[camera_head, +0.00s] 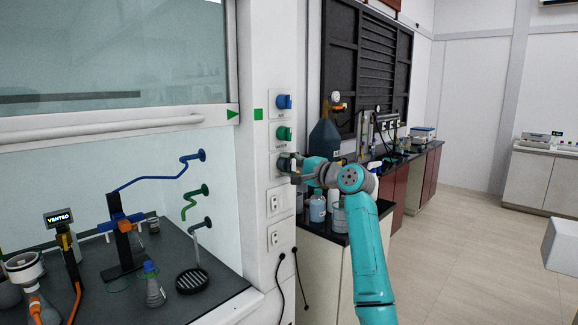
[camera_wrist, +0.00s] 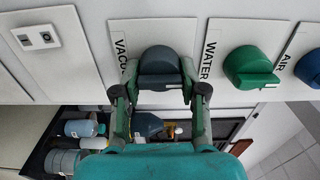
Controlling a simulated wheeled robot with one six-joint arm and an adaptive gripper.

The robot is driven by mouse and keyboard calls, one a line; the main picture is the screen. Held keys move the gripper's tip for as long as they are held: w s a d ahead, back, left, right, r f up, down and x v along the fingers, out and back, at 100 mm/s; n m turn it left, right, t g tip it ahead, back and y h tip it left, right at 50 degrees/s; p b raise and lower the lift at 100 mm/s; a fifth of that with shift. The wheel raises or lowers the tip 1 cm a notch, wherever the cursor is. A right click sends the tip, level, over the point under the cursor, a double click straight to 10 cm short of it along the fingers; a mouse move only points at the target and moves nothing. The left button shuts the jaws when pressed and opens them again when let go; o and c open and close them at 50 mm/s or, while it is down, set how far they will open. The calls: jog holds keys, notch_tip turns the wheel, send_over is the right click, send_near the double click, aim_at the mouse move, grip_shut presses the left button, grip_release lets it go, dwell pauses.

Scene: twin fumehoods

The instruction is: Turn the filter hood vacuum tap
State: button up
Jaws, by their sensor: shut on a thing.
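The vacuum tap (camera_wrist: 159,60) is a dark grey knob on a white wall plate, with a partly covered "VACU" label on its left in the wrist view. My gripper (camera_wrist: 160,78) has one finger on each side of the knob and is shut on it. In the head view my gripper (camera_head: 291,166) reaches the lowest of three taps on the hood's side post and hides most of the vacuum tap (camera_head: 281,161).
The green water tap (camera_head: 283,133) and blue air tap (camera_head: 283,102) sit above it on the post. Sockets (camera_head: 274,203) are below. Bottles (camera_head: 317,208) stand on a side bench near my arm. The fumehood (camera_head: 120,118) holds glassware at left.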

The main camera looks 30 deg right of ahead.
dwell(0.4)
jog(key=o, duration=1.1)
jog(key=shift+o, duration=0.2)
jog(key=v, duration=1.2)
jog(key=shift+f, duration=0.1)
